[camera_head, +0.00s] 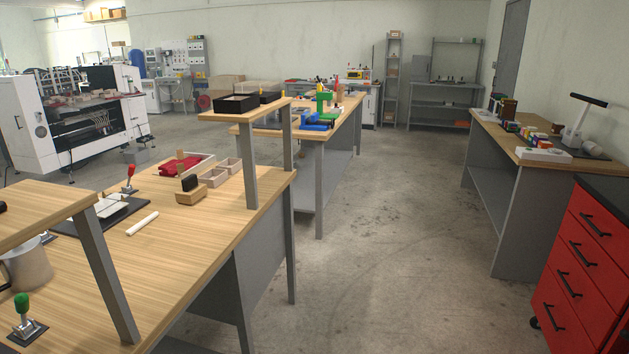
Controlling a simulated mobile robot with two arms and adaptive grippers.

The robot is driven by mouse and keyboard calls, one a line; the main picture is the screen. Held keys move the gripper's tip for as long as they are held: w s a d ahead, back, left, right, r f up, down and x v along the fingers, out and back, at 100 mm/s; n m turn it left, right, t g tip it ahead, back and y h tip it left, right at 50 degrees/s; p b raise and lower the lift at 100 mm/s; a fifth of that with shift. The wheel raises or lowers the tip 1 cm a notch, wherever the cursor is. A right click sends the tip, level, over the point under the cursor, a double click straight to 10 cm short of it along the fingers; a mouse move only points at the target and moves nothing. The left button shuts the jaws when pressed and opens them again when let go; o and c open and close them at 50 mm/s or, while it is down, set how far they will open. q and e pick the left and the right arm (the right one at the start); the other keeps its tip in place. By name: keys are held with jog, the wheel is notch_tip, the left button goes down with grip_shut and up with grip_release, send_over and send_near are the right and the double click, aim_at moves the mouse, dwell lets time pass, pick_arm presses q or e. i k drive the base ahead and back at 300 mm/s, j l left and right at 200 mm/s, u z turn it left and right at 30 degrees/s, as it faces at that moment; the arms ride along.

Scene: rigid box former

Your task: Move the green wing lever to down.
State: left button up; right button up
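A lever with a green knob (22,303) stands at the bottom left of the head view, near the front left part of the wooden workbench (190,245). Its metal stem rises from a small dark base plate, and the knob points up with a slight lean to the left. A similar lever with a red knob (131,170) stands farther back on the same bench, also pointing up. Neither of my grippers shows in this view.
A grey mug (27,265) stands just behind the green lever, partly under a raised wooden shelf (40,208) with a grey post. A white roller (142,223), small boxes (216,176) and a stamp lie farther back. Open floor (400,240) lies right of the bench, before a red drawer cabinet (575,270).

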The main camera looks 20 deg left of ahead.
aim_at(22, 300)
jog(key=i+u, duration=0.45)
jog(key=i+l+u, duration=0.1)
jog(key=i+u, duration=0.15)
jog(key=u, duration=0.2)
jog(key=i+l+u, duration=0.2)
jog(key=u, duration=0.25)
jog(key=i, duration=0.1)
